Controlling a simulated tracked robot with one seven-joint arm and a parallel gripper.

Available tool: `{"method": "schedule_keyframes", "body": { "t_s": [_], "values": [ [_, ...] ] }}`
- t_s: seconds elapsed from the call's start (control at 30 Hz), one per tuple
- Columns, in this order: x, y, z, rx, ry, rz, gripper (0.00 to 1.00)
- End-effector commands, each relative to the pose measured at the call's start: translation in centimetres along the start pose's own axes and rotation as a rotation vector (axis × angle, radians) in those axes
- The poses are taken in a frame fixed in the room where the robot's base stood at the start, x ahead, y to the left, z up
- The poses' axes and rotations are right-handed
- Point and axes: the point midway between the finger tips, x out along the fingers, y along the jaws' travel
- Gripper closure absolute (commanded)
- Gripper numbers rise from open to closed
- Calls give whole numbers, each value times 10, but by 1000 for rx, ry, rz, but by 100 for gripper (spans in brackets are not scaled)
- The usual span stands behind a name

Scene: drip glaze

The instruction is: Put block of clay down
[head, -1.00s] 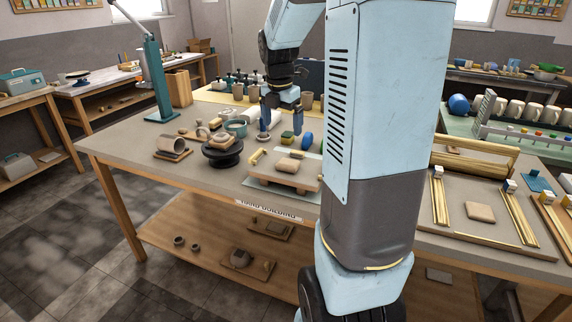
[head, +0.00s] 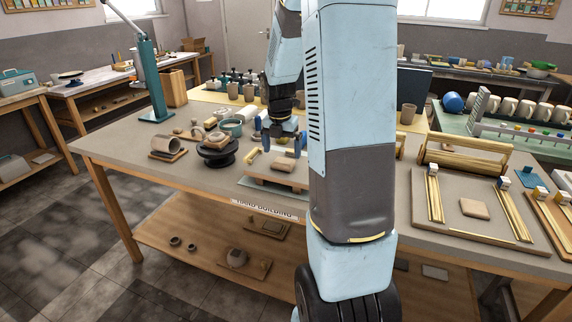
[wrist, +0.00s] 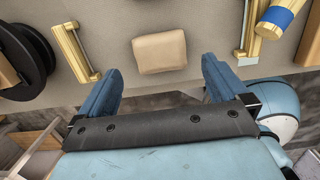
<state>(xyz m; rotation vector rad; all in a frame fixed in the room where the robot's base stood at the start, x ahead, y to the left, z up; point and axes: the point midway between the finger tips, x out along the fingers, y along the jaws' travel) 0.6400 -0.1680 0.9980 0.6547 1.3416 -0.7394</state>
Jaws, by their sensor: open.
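The wrist view shows the gripper (wrist: 160,82) open and empty, with no finger touching the block. My arm hides the table to the right of the board.
A black turntable (head: 217,158) with a clay piece stands left of the board. A wooden strip (wrist: 78,50) and a guide bar (wrist: 250,35) flank the block. A second tan slab (head: 474,208) lies on the right-hand board. The table's front left is clear.

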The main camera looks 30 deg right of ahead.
Motion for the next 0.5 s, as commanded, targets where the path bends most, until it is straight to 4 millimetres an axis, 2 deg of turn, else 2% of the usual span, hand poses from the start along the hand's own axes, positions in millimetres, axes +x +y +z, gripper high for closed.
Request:
{"method": "schedule_keyframes", "body": {
  "t_s": [0.3,0.5],
  "values": [
    [40,0,2,0,3,-2,0],
    [51,1,2,-1,1,0,0]
  ]
}}
